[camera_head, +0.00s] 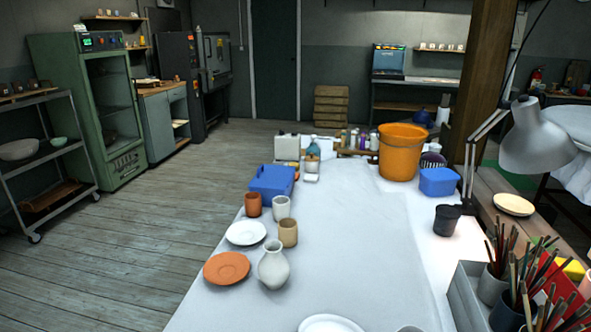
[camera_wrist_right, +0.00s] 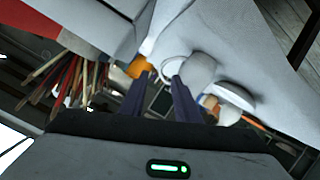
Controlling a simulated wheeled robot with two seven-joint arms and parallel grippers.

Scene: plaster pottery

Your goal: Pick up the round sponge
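I cannot pick out the round sponge with certainty. A pale tan round disc (camera_head: 513,204) lies on the wooden ledge at the right, below the lamp, and I cannot tell whether it is a sponge or a dish. In the right wrist view, the two dark fingers of my right gripper (camera_wrist_right: 159,88) stand apart with nothing visibly held between them. A small orange thing (camera_wrist_right: 138,67) shows beyond the finger at the left, too small to name. Neither gripper shows in the head view.
The table (camera_head: 365,240) has a clear middle. A white vase (camera_head: 273,266), an orange plate (camera_head: 227,268), a white plate (camera_head: 246,233) and cups stand at its left. An orange bucket (camera_head: 401,152) stands at the back. Brushes in pots, a dark cup (camera_head: 447,219) and a lamp (camera_head: 538,140) crowd the right.

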